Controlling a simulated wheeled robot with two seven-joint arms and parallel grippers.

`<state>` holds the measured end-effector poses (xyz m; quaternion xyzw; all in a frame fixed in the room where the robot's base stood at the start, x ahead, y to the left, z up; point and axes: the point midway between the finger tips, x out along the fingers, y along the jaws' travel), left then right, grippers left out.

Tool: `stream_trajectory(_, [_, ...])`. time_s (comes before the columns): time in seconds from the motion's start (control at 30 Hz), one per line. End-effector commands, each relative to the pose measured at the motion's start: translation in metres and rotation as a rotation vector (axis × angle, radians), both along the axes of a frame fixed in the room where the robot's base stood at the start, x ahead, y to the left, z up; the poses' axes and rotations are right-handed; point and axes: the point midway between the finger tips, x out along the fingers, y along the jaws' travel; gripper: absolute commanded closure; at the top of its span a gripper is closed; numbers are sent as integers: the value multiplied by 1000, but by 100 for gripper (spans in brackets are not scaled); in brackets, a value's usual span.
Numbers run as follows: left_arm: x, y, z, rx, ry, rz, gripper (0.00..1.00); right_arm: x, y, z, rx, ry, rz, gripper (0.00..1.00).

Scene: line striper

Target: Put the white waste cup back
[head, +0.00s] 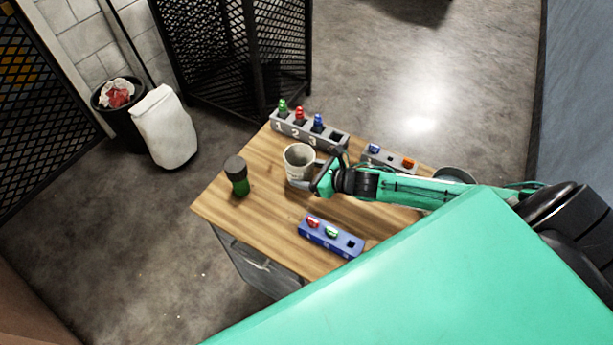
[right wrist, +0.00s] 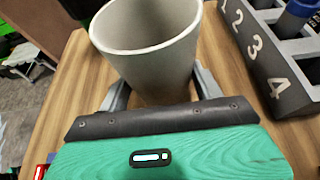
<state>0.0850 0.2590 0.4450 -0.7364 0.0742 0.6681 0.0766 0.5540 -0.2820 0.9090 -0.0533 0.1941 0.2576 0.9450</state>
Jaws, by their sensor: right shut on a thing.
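The white waste cup (head: 298,163) stands upright near the middle of the wooden table in the head view. My right gripper (head: 313,184) reaches it from the right and is shut on its side. In the right wrist view the cup (right wrist: 148,45) sits between the two fingers of the gripper (right wrist: 160,92), and its inside looks empty. I cannot tell whether its base touches the table. My left gripper is in neither view.
A grey numbered rack (head: 304,136) with green, red and blue pieces stands behind the cup. A blue tray (head: 345,243) lies in front, a smaller grey tray (head: 390,158) to the right. A dark-capped green bottle (head: 237,176) stands left. Bare wood (head: 265,218) shows front left.

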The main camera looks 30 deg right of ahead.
Motion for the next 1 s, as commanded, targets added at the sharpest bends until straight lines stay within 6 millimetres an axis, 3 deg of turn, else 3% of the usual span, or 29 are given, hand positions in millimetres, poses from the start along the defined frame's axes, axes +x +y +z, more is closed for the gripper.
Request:
stream_trajectory(0.2, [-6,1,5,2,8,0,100,0,0,-23,2,1,-1,64])
stream_trajectory(0.6, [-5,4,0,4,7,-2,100,0,0,-30,-1,0,0,64])
stream_trajectory(0.63, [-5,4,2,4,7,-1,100,0,0,-28,-1,0,0,28])
stream_trajectory(0.7, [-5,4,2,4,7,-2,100,0,0,-28,0,0,0,15])
stream_trajectory(1.0, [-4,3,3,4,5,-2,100,0,0,-27,0,0,0,12])
